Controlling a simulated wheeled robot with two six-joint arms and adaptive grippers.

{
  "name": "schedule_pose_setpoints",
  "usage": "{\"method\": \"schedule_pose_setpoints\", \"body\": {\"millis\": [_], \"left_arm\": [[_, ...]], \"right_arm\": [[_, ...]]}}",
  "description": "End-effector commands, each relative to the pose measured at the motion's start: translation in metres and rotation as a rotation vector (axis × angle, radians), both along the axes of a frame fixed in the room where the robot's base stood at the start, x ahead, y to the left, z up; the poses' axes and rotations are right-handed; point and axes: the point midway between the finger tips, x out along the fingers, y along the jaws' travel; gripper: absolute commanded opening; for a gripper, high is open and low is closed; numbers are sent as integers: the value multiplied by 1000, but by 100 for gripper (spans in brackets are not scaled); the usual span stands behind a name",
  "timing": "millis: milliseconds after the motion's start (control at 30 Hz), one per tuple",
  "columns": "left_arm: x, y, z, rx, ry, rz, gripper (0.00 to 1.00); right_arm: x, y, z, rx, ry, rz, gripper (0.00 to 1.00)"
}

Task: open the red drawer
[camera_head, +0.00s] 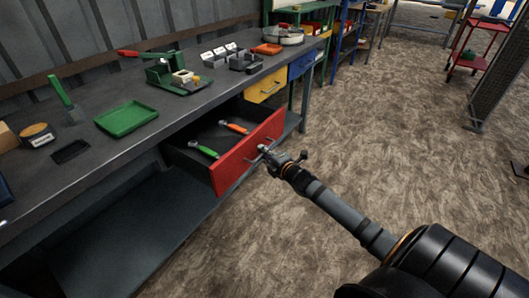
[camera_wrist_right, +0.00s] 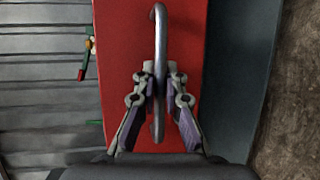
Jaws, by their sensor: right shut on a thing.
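The red drawer (camera_head: 247,152) stands pulled out from under the dark workbench, and its inside shows. Its red front also shows in the right wrist view (camera_wrist_right: 120,60), with a curved metal handle (camera_wrist_right: 160,45) running up the picture. My right gripper (camera_head: 268,153) is at the drawer front. In the wrist view its two fingers (camera_wrist_right: 159,85) are closed on the handle, one on each side. A green-handled tool (camera_head: 204,149) and an orange-handled tool (camera_head: 235,127) lie in the drawer. My left gripper is not in view.
A yellow drawer (camera_head: 267,86) and a blue drawer (camera_head: 302,64) sit shut farther along the bench. A green tray (camera_head: 126,119) and a green hand-lever machine (camera_head: 178,76) are on the benchtop. The floor (camera_head: 400,140) to the right is open.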

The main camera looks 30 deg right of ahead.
Motion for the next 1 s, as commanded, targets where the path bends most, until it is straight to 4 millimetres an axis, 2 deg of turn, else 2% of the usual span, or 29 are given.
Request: {"method": "schedule_pose_setpoints", "body": {"millis": [267, 300, 367, 733, 1000], "left_arm": [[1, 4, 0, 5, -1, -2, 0], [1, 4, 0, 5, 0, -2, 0], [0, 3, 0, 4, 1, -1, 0], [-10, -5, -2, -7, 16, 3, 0], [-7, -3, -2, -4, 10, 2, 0]], "right_arm": [[0, 0, 0, 0, 1, 0, 0], [0, 0, 0, 0, 1, 0, 14], [0, 0, 0, 0, 1, 0, 21], [-3, 0, 0, -2, 1, 0, 21], [-33, -1, 4, -11, 6, 2, 21]]}}
